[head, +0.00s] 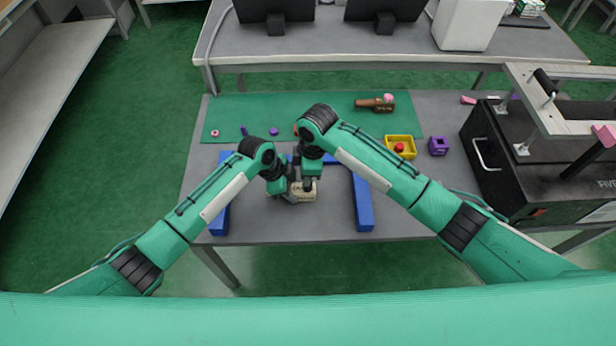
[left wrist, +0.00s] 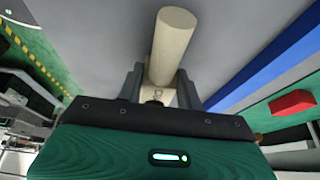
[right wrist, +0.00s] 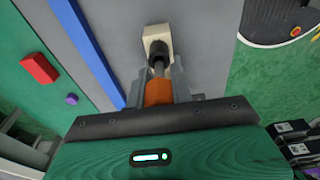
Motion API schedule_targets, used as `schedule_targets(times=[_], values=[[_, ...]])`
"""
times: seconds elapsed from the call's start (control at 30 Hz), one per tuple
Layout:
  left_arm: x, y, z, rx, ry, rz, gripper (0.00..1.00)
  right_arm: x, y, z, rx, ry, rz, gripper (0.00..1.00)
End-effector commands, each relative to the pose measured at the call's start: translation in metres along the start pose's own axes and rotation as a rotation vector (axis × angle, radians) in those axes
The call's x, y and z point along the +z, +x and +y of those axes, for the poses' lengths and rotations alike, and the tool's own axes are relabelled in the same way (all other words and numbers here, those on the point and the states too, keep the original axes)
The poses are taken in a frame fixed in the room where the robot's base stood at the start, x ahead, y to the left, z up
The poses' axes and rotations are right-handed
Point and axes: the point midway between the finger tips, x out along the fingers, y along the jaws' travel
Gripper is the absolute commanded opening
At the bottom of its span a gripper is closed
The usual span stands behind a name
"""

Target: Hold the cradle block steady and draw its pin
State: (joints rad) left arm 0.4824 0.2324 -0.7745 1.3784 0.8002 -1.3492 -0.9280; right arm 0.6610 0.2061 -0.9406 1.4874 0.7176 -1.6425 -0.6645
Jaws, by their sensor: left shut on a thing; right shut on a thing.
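The cream cradle block (head: 305,194) is at the middle of the table, partly hidden by my arms. In the left wrist view, a pale cylindrical piece (left wrist: 172,45) reaches out from between the fingers of my left gripper (left wrist: 160,88). My left gripper is shut on the block. The pin's orange grip (right wrist: 158,92) is between the fingers of my right gripper (right wrist: 160,82), which is shut on it. A dark shaft (right wrist: 158,64) leads from the grip to the cream block (right wrist: 157,40). How deep the pin sits cannot be told.
Blue bars (head: 363,203) stand around the block at the left, back and right. A green mat (head: 345,120) behind holds small parts and a brown object (head: 377,103). A yellow tray (head: 401,137) and purple block (head: 438,146) are at right, beside a black case (head: 495,150).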

Motion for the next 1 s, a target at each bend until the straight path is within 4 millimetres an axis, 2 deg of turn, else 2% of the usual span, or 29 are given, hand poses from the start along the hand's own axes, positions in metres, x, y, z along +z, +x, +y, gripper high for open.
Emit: schedule_targets(times=[0.5, 1.0], values=[[0.000, 0.001, 0.001, 0.002, 0.000, -0.001, 0.09, -0.002, -0.020, 0.000, 0.000, 0.000, 0.001, 0.00], [0.000, 0.001, 0.001, 0.002, 0.000, 0.000, 0.09, -0.003, -0.026, 0.000, 0.000, 0.000, 0.001, 0.00]])
